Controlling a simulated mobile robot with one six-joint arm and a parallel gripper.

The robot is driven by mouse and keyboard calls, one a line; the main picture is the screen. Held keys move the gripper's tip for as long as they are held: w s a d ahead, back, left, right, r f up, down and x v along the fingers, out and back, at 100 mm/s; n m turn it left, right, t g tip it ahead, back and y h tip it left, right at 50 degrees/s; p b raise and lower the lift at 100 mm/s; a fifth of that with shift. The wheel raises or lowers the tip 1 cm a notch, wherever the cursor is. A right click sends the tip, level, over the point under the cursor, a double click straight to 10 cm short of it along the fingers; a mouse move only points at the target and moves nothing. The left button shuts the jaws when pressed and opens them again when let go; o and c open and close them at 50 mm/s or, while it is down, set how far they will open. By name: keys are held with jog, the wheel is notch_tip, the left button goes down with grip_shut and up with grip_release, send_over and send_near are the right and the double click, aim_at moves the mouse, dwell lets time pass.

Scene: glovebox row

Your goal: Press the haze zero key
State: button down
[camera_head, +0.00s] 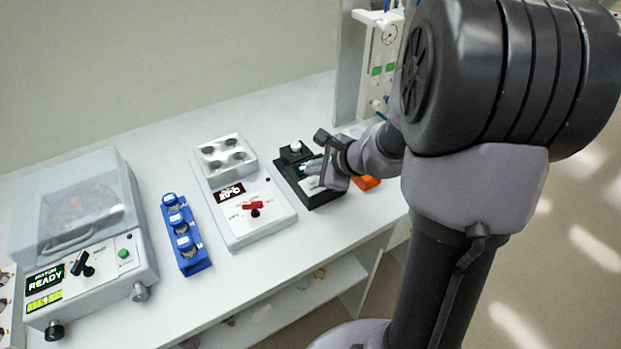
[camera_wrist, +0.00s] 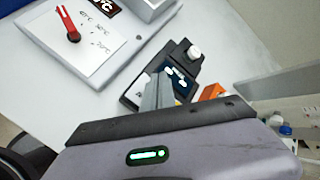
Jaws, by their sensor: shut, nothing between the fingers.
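A small black instrument (camera_head: 292,157) with a white round cap on its rear part stands on the bench; it looks like the haze meter. In the wrist view this black instrument (camera_wrist: 203,73) shows a dark panel with pale lit marks (camera_wrist: 178,77) and the white cap (camera_wrist: 194,52). My gripper (camera_head: 325,168) is over the instrument's front right part and hides some of it. In the wrist view my gripper's fingers (camera_wrist: 158,92) are together and empty, pointing at the instrument's front. I cannot make out a key labelled haze zero, nor whether the fingertips touch the instrument.
Left of it is a white heater block (camera_head: 236,217) with a red knob. Farther left are a blue vial rack (camera_head: 184,238) and a lidded machine (camera_head: 95,275) reading READY. An orange item (camera_head: 368,183) lies right of the instrument. A panel (camera_head: 349,75) with a gauge unit stands behind.

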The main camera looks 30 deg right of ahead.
dwell(0.3)
jog(key=shift+f+b, duration=0.45)
jog(key=shift+b, duration=0.2)
jog(key=shift+f+b, duration=0.35)
jog(key=shift+b, duration=0.05)
dwell(0.4)
jog(key=shift+r, duration=0.15)
jog(key=shift+r+p, duration=0.6)
jog(key=shift+r, duration=0.05)
notch_tip(320, 180, up, 5)
jog(key=p, duration=0.4)
dwell(0.3)
